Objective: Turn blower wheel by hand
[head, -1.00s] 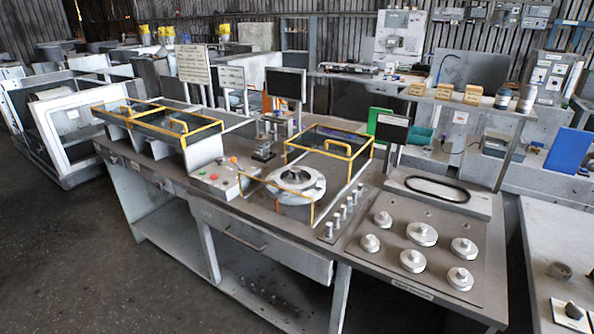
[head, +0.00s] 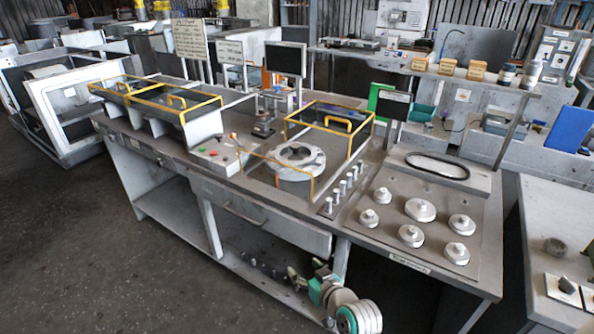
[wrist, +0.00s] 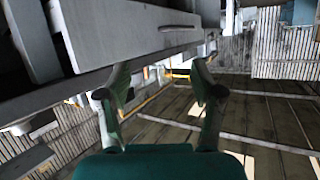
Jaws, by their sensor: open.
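A round, pale blower housing (head: 288,172) sits on the bench top, with a dark round hub, apparently the blower wheel (head: 298,154), at its centre. A yellow-edged clear guard (head: 330,128) stands around and behind it. In the head view, my gripper (head: 296,280) is low at the bottom, in front of the bench's lower shelf, well below and apart from the blower. In the wrist view, my gripper (wrist: 157,85) has its two fingers spread with nothing between them. The wheel cannot be made out in the wrist view.
A control box (head: 215,152) with coloured buttons is left of the blower. Several small knobs (head: 346,188) and a plate with round metal pieces (head: 420,210) are to its right. The bench drawer (head: 260,222) is closed. Dark floor in front is open.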

